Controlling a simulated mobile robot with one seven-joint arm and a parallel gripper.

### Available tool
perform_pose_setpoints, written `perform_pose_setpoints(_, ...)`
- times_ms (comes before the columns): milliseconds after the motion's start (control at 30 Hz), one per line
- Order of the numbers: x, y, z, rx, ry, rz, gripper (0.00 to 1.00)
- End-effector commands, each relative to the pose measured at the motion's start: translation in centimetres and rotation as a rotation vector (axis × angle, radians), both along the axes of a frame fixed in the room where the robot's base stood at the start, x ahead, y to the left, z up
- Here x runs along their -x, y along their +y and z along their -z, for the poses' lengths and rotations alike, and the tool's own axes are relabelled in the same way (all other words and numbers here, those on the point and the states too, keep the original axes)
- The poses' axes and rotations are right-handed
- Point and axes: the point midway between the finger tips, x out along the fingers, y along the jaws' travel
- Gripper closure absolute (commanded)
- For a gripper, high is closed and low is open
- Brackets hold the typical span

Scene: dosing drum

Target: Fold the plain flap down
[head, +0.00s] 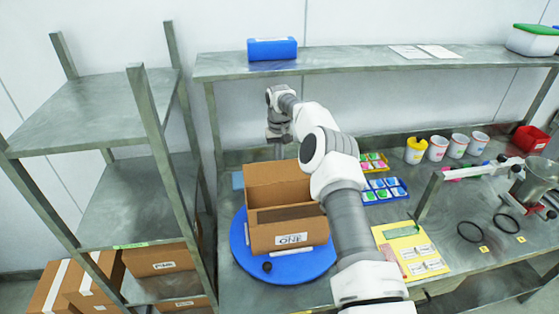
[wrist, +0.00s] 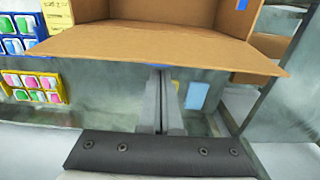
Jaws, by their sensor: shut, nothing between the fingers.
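An open brown cardboard box (head: 265,238) stands on a blue round turntable (head: 240,258), with a white "ONE" label on its front. Its back flap (head: 275,172) stands up in the head view. In the wrist view a brown flap (wrist: 130,48) spans the picture, its near edge in front of my fingertips. No print shows on it; a small blue patch shows at its edge by the fingertips. My gripper (head: 279,150) is behind the box, pointing down, shut and empty. It also shows in the wrist view (wrist: 161,80), its tips partly hidden by the flap edge; contact cannot be told.
Trays of coloured packets (head: 384,190) and a yellow board (head: 405,250) lie right of the box. Cups (head: 437,149) and a balance arm (head: 485,170) stand further right. A shelf (head: 350,62) hangs above the bench. A metal rack (head: 110,190) stands at left.

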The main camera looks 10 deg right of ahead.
Motion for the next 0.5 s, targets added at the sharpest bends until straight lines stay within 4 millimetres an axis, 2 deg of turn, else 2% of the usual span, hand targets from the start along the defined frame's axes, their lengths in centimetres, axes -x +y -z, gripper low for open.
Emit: perform_pose_setpoints(500,0.58,0.01,0.13,0.000,-0.001,-0.003,1.00)
